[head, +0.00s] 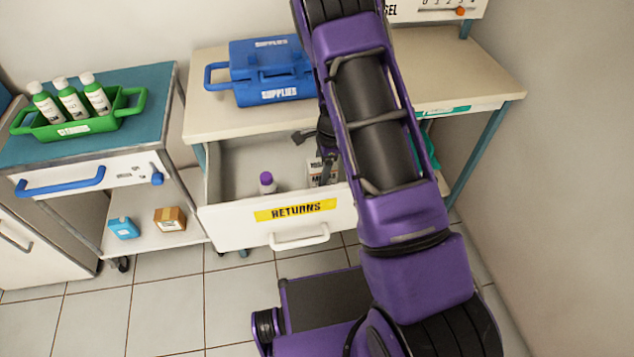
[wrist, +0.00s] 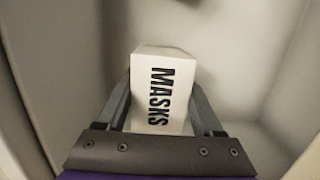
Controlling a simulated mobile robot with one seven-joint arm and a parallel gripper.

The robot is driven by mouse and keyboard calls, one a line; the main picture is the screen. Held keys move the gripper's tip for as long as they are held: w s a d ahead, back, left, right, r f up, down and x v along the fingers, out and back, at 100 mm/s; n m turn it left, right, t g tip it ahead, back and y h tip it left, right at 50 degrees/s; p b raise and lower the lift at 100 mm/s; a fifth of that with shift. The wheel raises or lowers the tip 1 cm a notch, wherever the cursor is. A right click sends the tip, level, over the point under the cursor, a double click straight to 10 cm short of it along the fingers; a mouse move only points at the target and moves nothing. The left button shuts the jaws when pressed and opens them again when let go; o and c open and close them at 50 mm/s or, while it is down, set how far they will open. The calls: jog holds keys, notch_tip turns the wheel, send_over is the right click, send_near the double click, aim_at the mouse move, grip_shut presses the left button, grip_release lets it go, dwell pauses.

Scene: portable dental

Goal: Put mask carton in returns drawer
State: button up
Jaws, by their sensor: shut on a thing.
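The white mask carton (wrist: 160,88), lettered MASKS, is between the two fingers of my gripper (wrist: 160,100) in the wrist view. The fingers are shut on its sides. In the head view the carton (head: 315,172) shows inside the open returns drawer (head: 222,214), near its right end and partly hidden by my arm. My gripper (head: 328,160) reaches down into the drawer there. The drawer has a yellow RETURNS label. I cannot tell whether the carton touches the drawer floor.
A white bottle with a purple cap (head: 267,183) stands in the drawer, left of the carton. A blue supplies case (head: 270,75) sits on the table above. A green carrier (head: 75,127) with bottles stands on the left cart. The drawer's left part is clear.

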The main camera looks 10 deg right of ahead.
jog(key=shift+f+b, duration=0.3)
jog(key=shift+f, duration=1.65)
jog(key=shift+f, duration=0.15)
jog(key=o, duration=1.4)
jog(key=r, duration=0.4)
jog(key=d+r+p, duration=0.1)
jog(key=r, duration=0.3)
jog(key=r+p, duration=0.1)
jog(key=r, duration=0.3)
jog(key=shift+d+r, duration=0.1)
jog(key=shift+d, duration=0.3)
